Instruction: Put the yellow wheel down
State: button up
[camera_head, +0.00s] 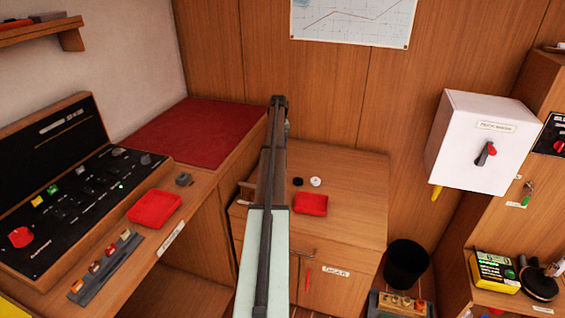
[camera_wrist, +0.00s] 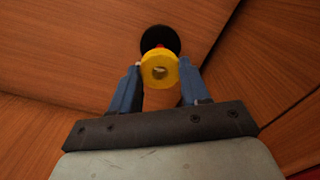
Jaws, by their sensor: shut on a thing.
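In the wrist view the yellow wheel (camera_wrist: 149,71) is between the two blue fingertips of my gripper (camera_wrist: 162,69), which is shut on it. The wheel faces the camera and shows a hole in its middle. A black round thing (camera_wrist: 158,37) with a bit of red shows just beyond the wheel; I cannot tell whether they touch. In the head view my arm runs up the middle of the picture, and I cannot make out the gripper's fingers or the yellow wheel there.
A black wheel-like piece (camera_head: 298,181) and a white one (camera_head: 316,181) lie on the wooden cabinet top (camera_head: 356,200), behind a red tray (camera_head: 311,205). Another red tray (camera_head: 154,207) is on the left desk. A black bin (camera_head: 406,264) stands right of the cabinet. A white box (camera_head: 470,130) juts from the wall.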

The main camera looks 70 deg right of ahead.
jog(key=s+r+m, duration=0.1)
jog(key=s, duration=1)
notch_tip(320, 180, up, 3)
jog(key=n, duration=1.1)
send_over(319, 207)
jog(key=shift+d+f, duration=0.1)
jog(key=shift+f, duration=4.9)
jog(key=shift+f, duration=0.15)
